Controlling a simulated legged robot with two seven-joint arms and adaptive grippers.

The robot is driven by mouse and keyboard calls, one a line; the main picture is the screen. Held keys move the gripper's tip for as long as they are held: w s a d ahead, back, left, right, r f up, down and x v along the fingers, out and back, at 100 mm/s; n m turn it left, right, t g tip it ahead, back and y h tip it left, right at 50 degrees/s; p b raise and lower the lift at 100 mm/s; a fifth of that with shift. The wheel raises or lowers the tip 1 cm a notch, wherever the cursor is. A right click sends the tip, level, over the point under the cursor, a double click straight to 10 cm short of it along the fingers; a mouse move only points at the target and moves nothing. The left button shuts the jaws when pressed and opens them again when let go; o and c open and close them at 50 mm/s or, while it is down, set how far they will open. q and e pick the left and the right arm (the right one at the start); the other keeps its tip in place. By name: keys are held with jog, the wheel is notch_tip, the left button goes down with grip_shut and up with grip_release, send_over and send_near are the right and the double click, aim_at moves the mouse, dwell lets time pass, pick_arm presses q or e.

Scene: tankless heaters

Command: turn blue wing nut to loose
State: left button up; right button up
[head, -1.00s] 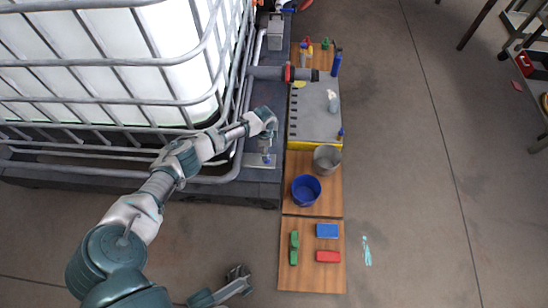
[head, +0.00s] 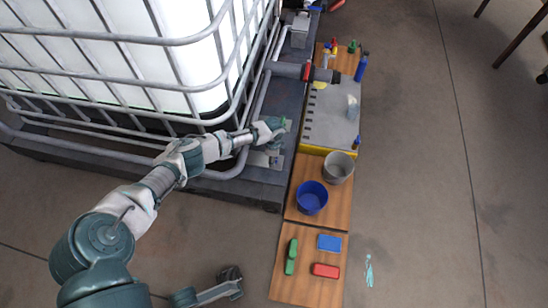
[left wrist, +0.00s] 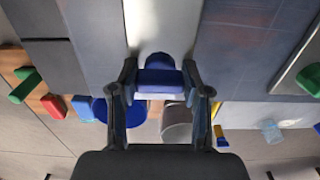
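The blue wing nut (left wrist: 160,80) shows in the middle of the left wrist view, in front of a pale grey plate. My left gripper (left wrist: 160,92) is open, with one finger on each side of the nut. I cannot tell whether the fingers touch it. In the head view my left gripper (head: 275,129) is over the small metal bracket (head: 262,159) at the corner of the dark pallet, and the nut is largely hidden there. My right gripper (head: 231,278) hangs low at the bottom of the head view, away from the nut; its finger opening is unclear.
A white caged tank (head: 150,70) stands on the dark pallet (head: 250,190). To the right are a blue bucket (head: 312,197), a grey bucket (head: 338,167) and a grey board (head: 330,118). Green, blue and red blocks lie on a wooden board (head: 290,285). Open floor lies further right.

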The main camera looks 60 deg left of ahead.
pick_arm(q)
jog(key=shift+c, duration=0.5)
jog(key=shift+a, duration=0.1)
jog(key=shift+r+n, duration=0.1)
jog(key=shift+n, duration=0.2)
